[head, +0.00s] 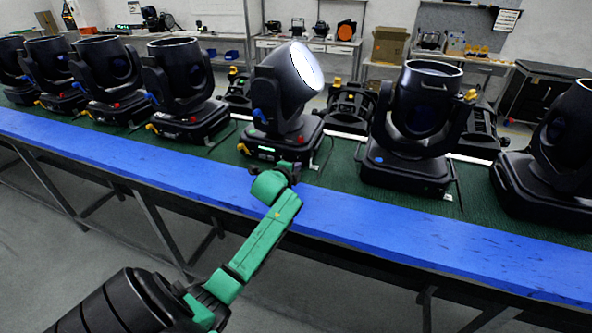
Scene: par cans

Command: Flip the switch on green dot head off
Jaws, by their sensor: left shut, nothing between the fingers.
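A black moving head (290,75) with its lens lit white stands on the bench in the middle of the head view. A small greenish-white mark (266,149) shows on the front of its base (283,138), and a red part sits at the base's right. I cannot make out a switch on it. My left gripper (290,168) is at the end of my green arm, just in front of and below this base. It is small and dark here, shut and empty; whether it touches the base is unclear. My right gripper is out of view.
A similar unlit head (418,115) with a blue dot stands to the right, and another (560,150) at the right edge. Several more line the bench at left. The blue bench edge (400,231) runs across in front. Open grey floor lies before it.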

